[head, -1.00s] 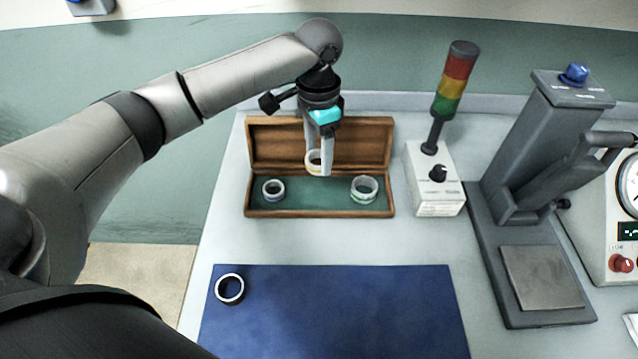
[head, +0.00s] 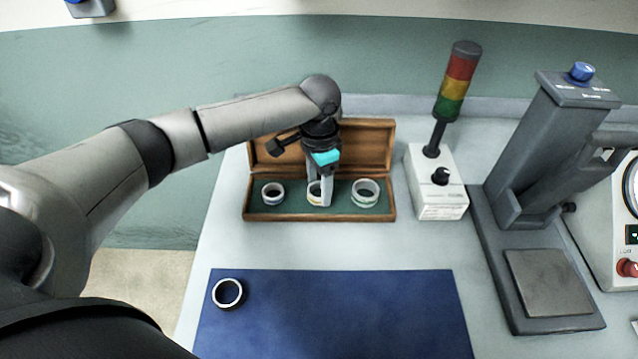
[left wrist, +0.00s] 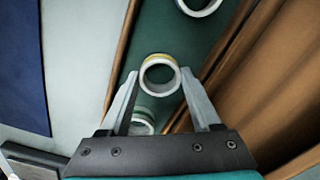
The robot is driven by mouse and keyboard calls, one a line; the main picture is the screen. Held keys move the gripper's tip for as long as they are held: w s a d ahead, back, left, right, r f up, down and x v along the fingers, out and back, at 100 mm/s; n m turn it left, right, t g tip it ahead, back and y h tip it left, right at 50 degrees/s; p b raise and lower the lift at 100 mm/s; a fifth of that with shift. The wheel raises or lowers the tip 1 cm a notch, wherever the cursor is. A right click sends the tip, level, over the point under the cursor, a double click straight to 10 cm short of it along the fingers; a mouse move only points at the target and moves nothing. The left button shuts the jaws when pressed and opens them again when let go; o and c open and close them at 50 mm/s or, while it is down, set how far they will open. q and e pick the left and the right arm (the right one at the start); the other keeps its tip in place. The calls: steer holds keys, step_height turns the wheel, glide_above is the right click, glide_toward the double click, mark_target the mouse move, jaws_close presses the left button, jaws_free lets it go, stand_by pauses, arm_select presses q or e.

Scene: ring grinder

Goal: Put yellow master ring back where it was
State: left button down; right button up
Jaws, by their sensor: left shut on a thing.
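The yellow master ring (head: 313,188), pale with a yellow band, is in the middle of the open wooden box (head: 262,217), partly hidden by a finger. My left gripper (head: 320,196) points down into the box and is shut on this ring. In the left wrist view the ring (left wrist: 160,91) sits between the two fingertips, over the green lining. Whether it touches the lining is hard to tell. A smaller ring (head: 273,201) stands to its left in the box and a larger ring (head: 365,202) to its right. My right gripper is out of view.
The raised box lid (head: 372,140) stands behind the gripper. A signal tower (head: 440,185) is to the right of the box, then a grey press stand (head: 545,285).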

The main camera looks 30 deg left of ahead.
arm_select(q)
steer(key=shift+c, duration=0.5)
jaws_free()
steer(key=shift+f, duration=0.1)
step_height(320, 180, up, 12)
steer(key=p, duration=0.2)
